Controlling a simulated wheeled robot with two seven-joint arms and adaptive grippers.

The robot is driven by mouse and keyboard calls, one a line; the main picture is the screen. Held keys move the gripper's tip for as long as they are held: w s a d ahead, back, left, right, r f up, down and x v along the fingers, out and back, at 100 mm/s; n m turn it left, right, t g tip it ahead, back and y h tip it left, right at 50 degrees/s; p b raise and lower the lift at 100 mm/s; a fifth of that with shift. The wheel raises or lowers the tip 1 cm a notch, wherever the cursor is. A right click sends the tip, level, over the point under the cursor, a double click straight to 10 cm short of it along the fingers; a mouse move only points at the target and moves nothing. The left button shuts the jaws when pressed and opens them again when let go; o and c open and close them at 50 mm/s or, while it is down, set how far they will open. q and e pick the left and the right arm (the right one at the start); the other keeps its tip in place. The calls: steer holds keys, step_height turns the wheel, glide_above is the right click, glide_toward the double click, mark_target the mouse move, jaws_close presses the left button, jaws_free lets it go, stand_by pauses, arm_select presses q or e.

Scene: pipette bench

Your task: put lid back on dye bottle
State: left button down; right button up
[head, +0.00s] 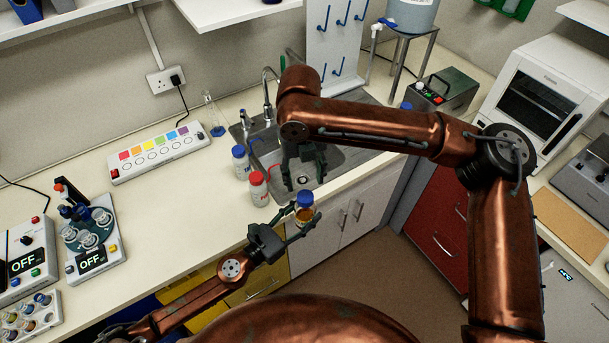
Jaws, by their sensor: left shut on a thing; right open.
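A small dye bottle (305,214) with amber contents and a blue top (305,199) is held in front of the counter edge. My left gripper (299,219) is shut on it, and the bottle looks roughly upright. The blue top sits over the amber part; I cannot tell whether it is a fully seated lid. My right gripper (304,164) is open and empty, pointing down over the sink, above and behind the bottle in the picture. No separate loose lid is clearly visible.
A red-capped bottle (258,190) and a blue-capped bottle (240,162) stand left of the sink (335,165). A faucet (268,95) rises behind it. Devices (95,250) and a vial rack (30,318) fill the left end. The middle counter (180,210) is clear.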

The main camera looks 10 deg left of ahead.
mark_target(305, 196)
steer(key=n, duration=0.3)
steer(key=shift+r, duration=0.15)
steer(key=shift+w+d+f, duration=0.1)
steer(key=shift+f, duration=3.9)
steer(key=shift+c, duration=0.3)
